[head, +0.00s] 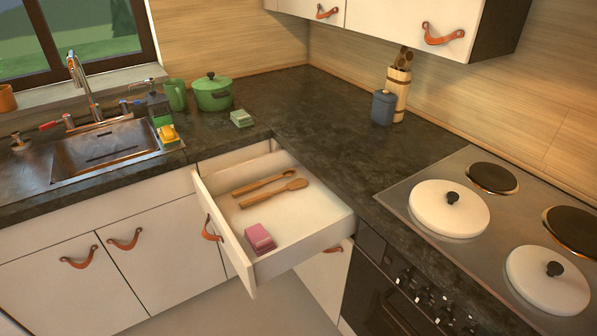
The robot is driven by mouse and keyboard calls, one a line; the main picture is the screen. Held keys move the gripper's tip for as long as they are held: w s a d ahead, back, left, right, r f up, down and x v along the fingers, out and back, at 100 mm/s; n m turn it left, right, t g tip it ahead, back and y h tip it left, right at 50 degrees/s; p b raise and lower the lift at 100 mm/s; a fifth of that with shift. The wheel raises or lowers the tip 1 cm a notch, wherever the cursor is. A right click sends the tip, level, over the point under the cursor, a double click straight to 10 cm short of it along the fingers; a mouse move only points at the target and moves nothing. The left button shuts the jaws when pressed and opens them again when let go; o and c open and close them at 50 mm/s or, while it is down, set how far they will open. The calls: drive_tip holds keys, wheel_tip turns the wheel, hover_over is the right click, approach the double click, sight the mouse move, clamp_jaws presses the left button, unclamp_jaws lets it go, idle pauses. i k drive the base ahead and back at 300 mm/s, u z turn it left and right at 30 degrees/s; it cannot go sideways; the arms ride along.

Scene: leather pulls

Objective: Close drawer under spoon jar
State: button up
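A white drawer (223,233) stands pulled out from the right-hand cabinet run, near the corner of the counter. Its front panel faces left and carries an orange-brown leather pull (211,229). Inside lie a wooden spoon (262,184), a second wooden utensil (275,193) and a pink block-like item (260,238). The spoon jar (398,95), a light wooden holder with wooden spoons, stands on the dark counter behind the drawer, near the back wall. My gripper is not in view.
The dark counter (320,110) overhangs the drawer's inner end. A blue canister (383,107) stands beside the jar. Closed sink cabinets (140,265) with leather pulls are at left. The oven (390,290) and hob (490,240) are at right. Floor (200,315) shows below the drawer front.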

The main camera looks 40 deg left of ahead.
sight(303, 223)
drive_tip(key=u, duration=0.65)
drive_tip(key=k, duration=1.05)
drive_tip(key=u, duration=1.15)
drive_tip(key=i, duration=0.85)
drive_tip(key=u, duration=0.35)
drive_tip(key=k, duration=1.1)
drive_tip(key=z, duration=0.6)
drive_tip(key=i, duration=1.85)
drive_tip(key=u, duration=0.55)
